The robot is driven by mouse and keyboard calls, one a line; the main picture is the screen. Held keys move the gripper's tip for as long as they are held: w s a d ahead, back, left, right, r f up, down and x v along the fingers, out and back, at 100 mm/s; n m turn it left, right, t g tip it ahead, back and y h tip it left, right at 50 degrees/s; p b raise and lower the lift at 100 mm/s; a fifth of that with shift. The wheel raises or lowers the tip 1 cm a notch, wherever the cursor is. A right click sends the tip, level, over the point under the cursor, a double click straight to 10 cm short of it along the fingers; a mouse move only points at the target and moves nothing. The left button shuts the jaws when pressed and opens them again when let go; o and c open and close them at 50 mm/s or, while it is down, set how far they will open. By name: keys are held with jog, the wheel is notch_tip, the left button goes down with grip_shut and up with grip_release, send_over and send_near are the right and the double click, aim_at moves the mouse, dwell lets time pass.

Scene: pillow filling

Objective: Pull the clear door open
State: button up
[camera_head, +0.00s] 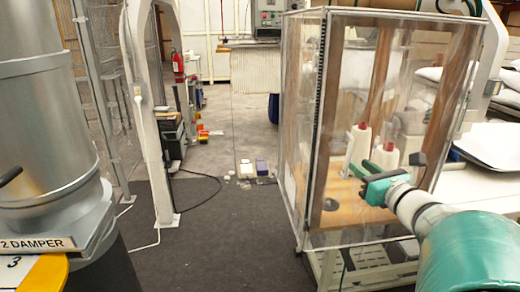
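A tall clear-walled cabinet (303,100) stands right of centre, with metal edges. Its clear front panel (345,75), which looks like the door, faces me and seems to lie against the frame; a dark perforated strip runs down its left edge.
A large metal cylinder labelled "2 DAMPER" (45,130) fills the left side. A white arch post (150,160) and cables stand beyond it. Dark floor (225,235) is clear between them and the cabinet. A white table (490,190) is at right.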

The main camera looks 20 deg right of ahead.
aim_at(346, 175)
jog(key=w, duration=0.6)
jog(key=shift+d, duration=0.25)
grip_shut()
